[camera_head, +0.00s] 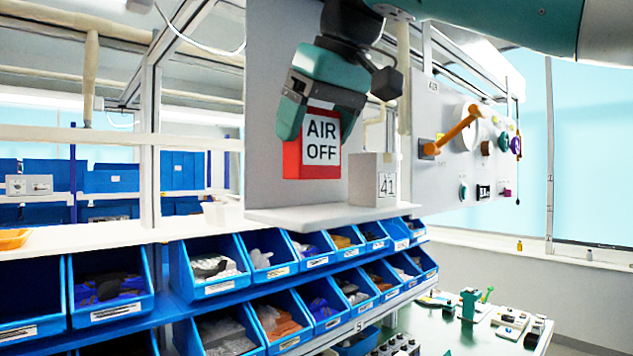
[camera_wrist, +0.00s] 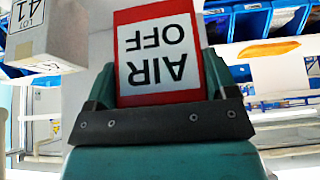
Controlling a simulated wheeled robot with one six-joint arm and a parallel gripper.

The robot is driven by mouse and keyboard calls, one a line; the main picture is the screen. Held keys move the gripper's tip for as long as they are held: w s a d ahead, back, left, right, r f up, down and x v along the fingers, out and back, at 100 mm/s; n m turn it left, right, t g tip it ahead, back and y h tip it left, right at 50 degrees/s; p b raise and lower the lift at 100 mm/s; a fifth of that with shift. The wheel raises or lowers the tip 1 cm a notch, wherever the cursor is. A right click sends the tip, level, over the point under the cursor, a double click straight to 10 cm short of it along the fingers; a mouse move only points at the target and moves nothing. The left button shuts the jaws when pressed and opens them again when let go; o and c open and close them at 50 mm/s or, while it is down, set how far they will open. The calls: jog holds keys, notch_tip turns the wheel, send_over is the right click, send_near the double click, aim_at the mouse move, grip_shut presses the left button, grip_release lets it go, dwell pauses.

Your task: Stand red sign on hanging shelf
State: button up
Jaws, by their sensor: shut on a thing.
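The red sign (camera_head: 294,162) has a white face reading "AIR OFF". My gripper (camera_head: 315,125) is shut on its upper part, with one finger on each side. The sign hangs upright above the hanging shelf (camera_head: 300,216), with a gap between its lower edge and the shelf top. In the wrist view the red sign (camera_wrist: 160,50) is upside down between the fingers of my gripper (camera_wrist: 155,75). Its back is hidden.
A grey box (camera_head: 366,180) marked 41 stands on the shelf, right of the sign. A panel (camera_head: 470,130) with an orange-handled rotary switch is further right. Blue bins (camera_head: 215,270) with parts sit below. The shelf's left part is clear.

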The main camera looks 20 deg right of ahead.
aim_at(322, 141)
notch_tip(322, 141, down, 4)
jog(key=b, duration=0.3)
jog(key=shift+s+f+b, duration=0.1)
jog(key=shift+f+b, duration=0.05)
jog(key=shift+b, duration=0.2)
jog(key=o, duration=0.9)
jog(key=shift+c, duration=0.2)
